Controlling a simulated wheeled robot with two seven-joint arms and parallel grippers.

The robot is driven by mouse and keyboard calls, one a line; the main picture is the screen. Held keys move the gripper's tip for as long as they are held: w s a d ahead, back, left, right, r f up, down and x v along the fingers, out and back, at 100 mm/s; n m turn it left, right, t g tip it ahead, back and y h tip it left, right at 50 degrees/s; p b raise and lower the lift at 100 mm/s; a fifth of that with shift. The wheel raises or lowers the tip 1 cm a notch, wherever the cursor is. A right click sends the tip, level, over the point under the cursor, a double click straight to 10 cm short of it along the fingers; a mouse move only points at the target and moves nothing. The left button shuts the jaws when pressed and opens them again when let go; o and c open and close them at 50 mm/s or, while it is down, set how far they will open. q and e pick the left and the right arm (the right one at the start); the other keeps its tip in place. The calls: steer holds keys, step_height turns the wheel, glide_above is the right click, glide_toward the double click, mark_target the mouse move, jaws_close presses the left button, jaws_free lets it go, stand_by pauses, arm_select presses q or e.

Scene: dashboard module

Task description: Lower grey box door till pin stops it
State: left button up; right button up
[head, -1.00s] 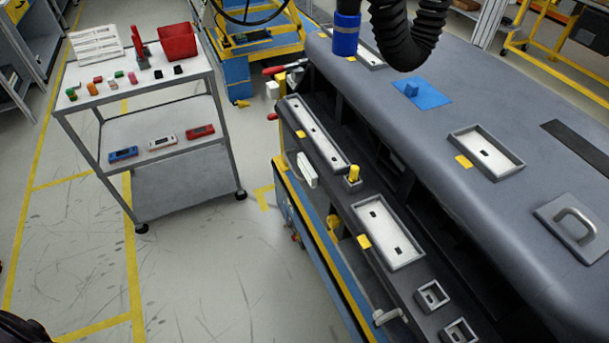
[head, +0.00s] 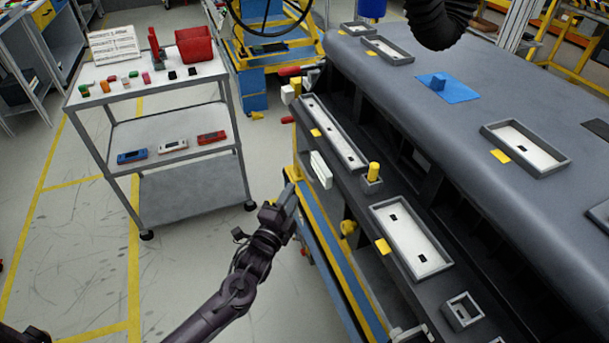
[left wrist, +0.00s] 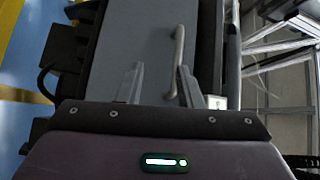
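In the left wrist view, a flat grey panel (left wrist: 130,45) with a pale curved handle (left wrist: 179,55) lies beyond my left gripper (left wrist: 160,80). It looks like the grey box door, but I cannot tell how far it is lowered. The two fingers stand apart with nothing clearly between them. The handle runs close to the right finger; contact cannot be told. In the head view my left gripper (head: 286,200) is beside the dashboard module (head: 480,85), near the blue and yellow frame edge (head: 318,240). The pin cannot be made out. My right gripper is not in view.
A white cart (head: 190,108) with small coloured parts and a red bin (head: 195,45) stands at left. A yellow post (head: 374,171) and trays (head: 412,237) sit on the module's near ledge. Floor between cart and module is clear.

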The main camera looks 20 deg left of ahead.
mark_target(305, 167)
arm_select(q)
steer(key=shift+m+t, duration=0.3)
steer(key=w+r, duration=0.1)
steer(key=w, duration=0.1)
steer(key=w+d+r, duration=0.1)
steer(key=w, duration=0.2)
steer(key=w+r+p, duration=0.1)
steer(key=w, duration=0.2)
steer(key=shift+d+r, duration=0.25)
steer(key=shift+d, duration=0.05)
jaws_close()
